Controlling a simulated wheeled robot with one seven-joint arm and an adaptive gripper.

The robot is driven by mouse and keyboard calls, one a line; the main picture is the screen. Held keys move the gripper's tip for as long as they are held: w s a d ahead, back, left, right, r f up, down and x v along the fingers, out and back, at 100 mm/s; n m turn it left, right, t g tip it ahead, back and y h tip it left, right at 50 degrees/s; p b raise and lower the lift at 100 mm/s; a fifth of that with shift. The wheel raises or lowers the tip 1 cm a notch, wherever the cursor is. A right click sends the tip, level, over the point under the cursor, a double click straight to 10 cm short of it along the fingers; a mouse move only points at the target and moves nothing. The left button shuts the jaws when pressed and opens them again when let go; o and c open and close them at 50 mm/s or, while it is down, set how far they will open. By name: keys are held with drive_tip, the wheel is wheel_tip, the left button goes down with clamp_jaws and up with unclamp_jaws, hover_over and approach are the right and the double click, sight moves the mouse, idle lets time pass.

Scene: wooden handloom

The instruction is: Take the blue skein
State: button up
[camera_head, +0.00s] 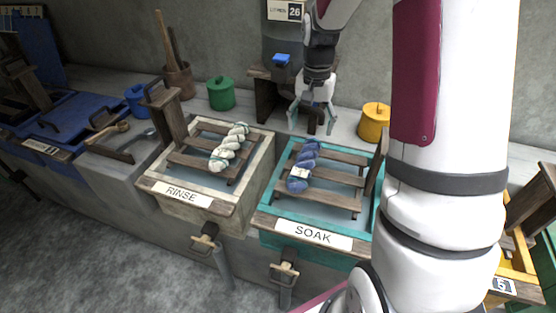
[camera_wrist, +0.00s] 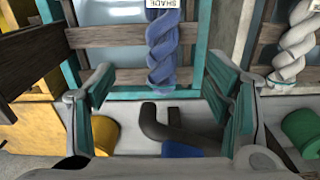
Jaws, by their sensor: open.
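The blue skein (camera_head: 302,166) is a twisted hank lying across the wooden slats of the teal-edged SOAK tub (camera_head: 265,221) in the head view. A pale band with lettering wraps its near end. In the wrist view the blue skein (camera_wrist: 162,50) hangs into the top middle, with part of its label cut off by the upper edge. My gripper (camera_head: 312,128) is open and empty, above the ledge behind the tub and beyond the skein's far end. In the wrist view its teal-padded fingers (camera_wrist: 160,100) stand wide apart, with the skein's end showing between and beyond them.
A white skein (camera_head: 229,147) lies on the slats of the RINSE tub (camera_head: 158,190) to the left. A green pot (camera_head: 221,93) and a yellow pot (camera_head: 373,122) stand on the back ledge. A dark block stand with a blue-topped item (camera_head: 282,62) is beside my gripper.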

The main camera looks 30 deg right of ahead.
sight(306, 158)
drive_tip(key=f, duration=1.3)
drive_tip(key=shift+w+a+f+b, duration=0.1)
drive_tip(key=shift+a+f+b, duration=0.1)
drive_tip(key=shift+f+b, duration=0.1)
drive_tip(key=shift+c, duration=0.3)
drive_tip(key=c, duration=1.3)
